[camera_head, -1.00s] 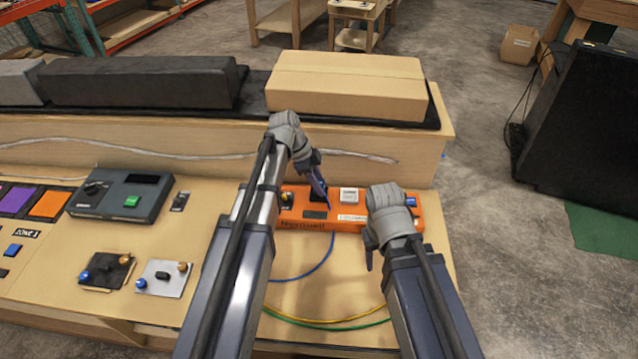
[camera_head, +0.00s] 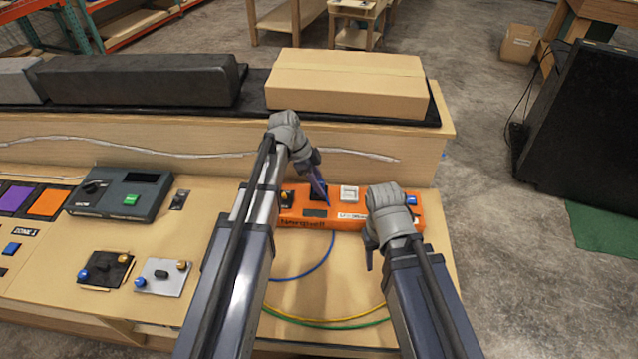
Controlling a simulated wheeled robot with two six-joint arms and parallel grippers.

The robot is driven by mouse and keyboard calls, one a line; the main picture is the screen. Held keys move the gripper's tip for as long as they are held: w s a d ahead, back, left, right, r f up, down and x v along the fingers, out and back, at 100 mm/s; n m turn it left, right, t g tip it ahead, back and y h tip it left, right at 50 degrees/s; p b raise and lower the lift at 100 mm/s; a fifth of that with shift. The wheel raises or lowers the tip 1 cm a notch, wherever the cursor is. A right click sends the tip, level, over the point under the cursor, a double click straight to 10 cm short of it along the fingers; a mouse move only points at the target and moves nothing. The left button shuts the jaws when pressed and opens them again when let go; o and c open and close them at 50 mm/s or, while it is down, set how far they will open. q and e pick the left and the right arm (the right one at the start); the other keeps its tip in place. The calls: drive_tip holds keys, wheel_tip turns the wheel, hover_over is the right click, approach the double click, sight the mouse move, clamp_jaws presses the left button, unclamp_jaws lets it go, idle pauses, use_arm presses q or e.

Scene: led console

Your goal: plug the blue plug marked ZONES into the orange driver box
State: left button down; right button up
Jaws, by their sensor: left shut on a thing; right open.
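The orange driver box (camera_head: 290,212) lies on the console top near its right end, below the cardboard box. My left gripper (camera_head: 321,194) reaches over its left half, pointing down, and is shut on the blue plug. The plug is mostly hidden by the fingers, and its ZONES mark cannot be read. A blue cable (camera_head: 318,266) runs up from the console to the front of the box below this gripper. I cannot tell whether the plug touches a socket. My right gripper (camera_head: 370,256) is open at the box's right front and hides part of it.
A cardboard box (camera_head: 345,83) and a dark long block (camera_head: 140,82) rest on the raised ledge behind. Yellow and green cables (camera_head: 325,324) lie in front of the orange box. A grey control unit (camera_head: 118,197) and small switch plates stand at left.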

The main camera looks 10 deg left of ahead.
use_arm(q)
drive_tip(key=shift+f, duration=0.1)
use_arm(e)
drive_tip(key=shift+f, duration=0.1)
idle(0.3)
use_arm(q)
drive_tip(key=c, duration=0.5)
unclamp_jaws()
drive_tip(key=shift+o, duration=1)
drive_tip(key=shift+r, duration=0.25)
use_arm(e)
drive_tip(key=shift+r, duration=0.2)
use_arm(q)
drive_tip(key=shift+r+p, duration=3.35)
drive_tip(key=shift+p, duration=0.1)
use_arm(e)
wheel_tip(320, 180, up, 7)
drive_tip(key=shift+f, duration=0.2)
use_arm(q)
drive_tip(key=shift+f, duration=0.1)
